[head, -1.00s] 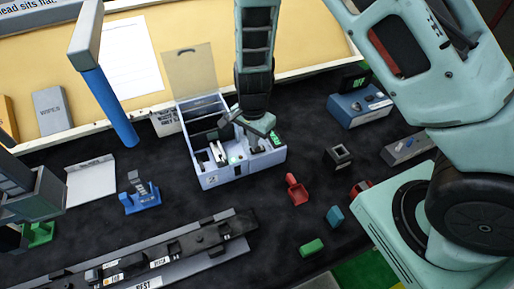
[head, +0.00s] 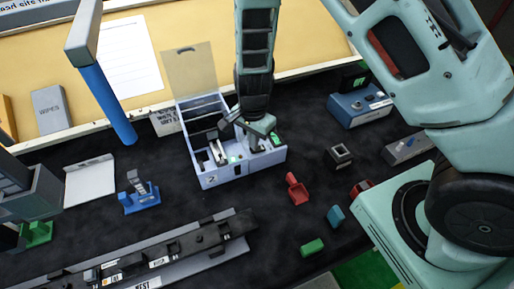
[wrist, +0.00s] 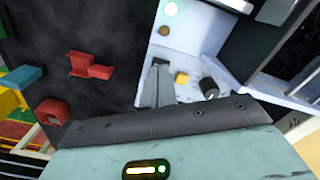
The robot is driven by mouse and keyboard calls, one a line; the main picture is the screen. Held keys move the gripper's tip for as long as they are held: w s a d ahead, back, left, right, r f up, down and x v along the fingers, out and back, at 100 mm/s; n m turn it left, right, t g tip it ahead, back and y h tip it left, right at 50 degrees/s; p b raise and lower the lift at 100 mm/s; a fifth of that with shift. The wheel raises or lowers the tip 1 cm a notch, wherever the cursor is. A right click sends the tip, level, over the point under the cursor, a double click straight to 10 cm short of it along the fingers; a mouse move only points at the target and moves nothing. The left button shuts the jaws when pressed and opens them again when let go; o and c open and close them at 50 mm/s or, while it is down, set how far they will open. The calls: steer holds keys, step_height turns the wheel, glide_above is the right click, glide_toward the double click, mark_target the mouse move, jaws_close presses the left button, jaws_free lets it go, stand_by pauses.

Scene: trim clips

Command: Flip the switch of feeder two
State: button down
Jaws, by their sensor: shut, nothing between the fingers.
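Feeder two is the pale box marked "2" (head: 213,181), with its lid raised behind it, on the dark table in the head view. My gripper (head: 255,146) is low over its right half, fingers shut and empty, hiding part of the top. In the wrist view the shut fingers (wrist: 157,84) point at the pale panel (wrist: 185,52). A small yellow block (wrist: 181,78) and a black knob (wrist: 209,88) sit just right of the fingers. A lit green-white lamp (wrist: 171,8) and a brown button (wrist: 164,30) are farther up. I cannot tell which part is the switch or whether the fingers touch it.
A blue box with a display (head: 360,108) stands at the back right. A long dark rail (head: 170,250) lies in front. A blue post (head: 110,108) stands left.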

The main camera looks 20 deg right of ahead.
steer(key=shift+f+b, duration=0.4)
steer(key=shift+f, duration=0.25)
step_height(320, 180, up, 7)
steer(key=p, duration=0.6)
steer(key=shift+r+p, duration=0.1)
steer(key=shift+p, duration=0.25)
stand_by(0.5)
